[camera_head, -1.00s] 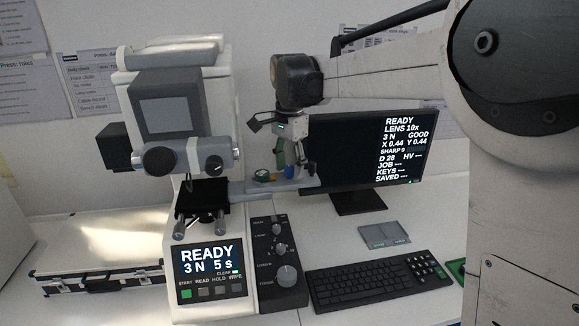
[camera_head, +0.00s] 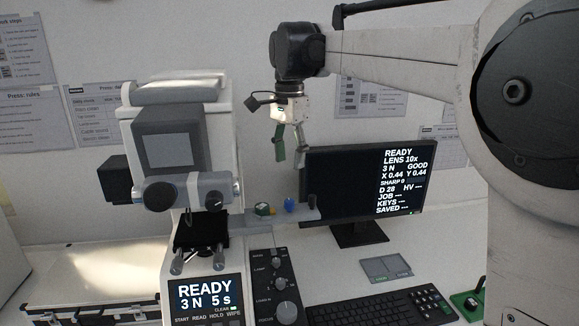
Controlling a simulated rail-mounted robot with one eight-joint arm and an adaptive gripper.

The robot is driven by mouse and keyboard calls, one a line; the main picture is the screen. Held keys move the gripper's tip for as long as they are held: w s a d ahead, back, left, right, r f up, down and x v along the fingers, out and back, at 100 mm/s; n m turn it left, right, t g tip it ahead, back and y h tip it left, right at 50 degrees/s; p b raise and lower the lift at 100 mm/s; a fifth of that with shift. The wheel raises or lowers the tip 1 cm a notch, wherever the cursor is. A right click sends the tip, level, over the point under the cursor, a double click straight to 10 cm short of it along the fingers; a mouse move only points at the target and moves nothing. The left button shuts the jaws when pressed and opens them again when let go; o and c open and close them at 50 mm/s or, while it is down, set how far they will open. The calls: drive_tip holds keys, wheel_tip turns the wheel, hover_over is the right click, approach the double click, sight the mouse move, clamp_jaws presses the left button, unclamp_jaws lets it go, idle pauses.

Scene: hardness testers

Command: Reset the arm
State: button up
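My gripper (camera_head: 289,152) hangs from my arm in the upper middle of the picture, pointing down. Its two fingers are spread apart with nothing seen between them. The gripper is clear of these items. The hardness tester (camera_head: 180,150) stands to the left of the gripper, with its screen (camera_head: 205,294) reading READY, 3 N, 5 s.
A monitor (camera_head: 345,190) stands right of the gripper, close behind it in the picture. A keyboard (camera_head: 375,308), a knob panel (camera_head: 275,285) and a grey pad (camera_head: 386,269) lie in front. A case (camera_head: 75,302) is at lower left. The wall above holds posters.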

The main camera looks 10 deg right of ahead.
idle(0.3)
drive_tip(key=s+d+f+n+t, duration=0.2)
drive_tip(key=s+f, duration=0.4)
drive_tip(key=s, duration=0.4)
drive_tip(key=s+d+f+n+t+b, duration=0.1)
drive_tip(key=s+d+f+n, duration=0.4)
drive_tip(key=s, duration=0.5)
drive_tip(key=s+d+f+n+t, duration=0.3)
drive_tip(key=s+d+f+t, duration=0.1)
drive_tip(key=s, duration=0.6)
wheel_tip(320, 180, down, 3)
drive_tip(key=shift+s+d+r+n, duration=0.2)
drive_tip(key=shift+d+n, duration=0.1)
drive_tip(key=shift+d, duration=0.4)
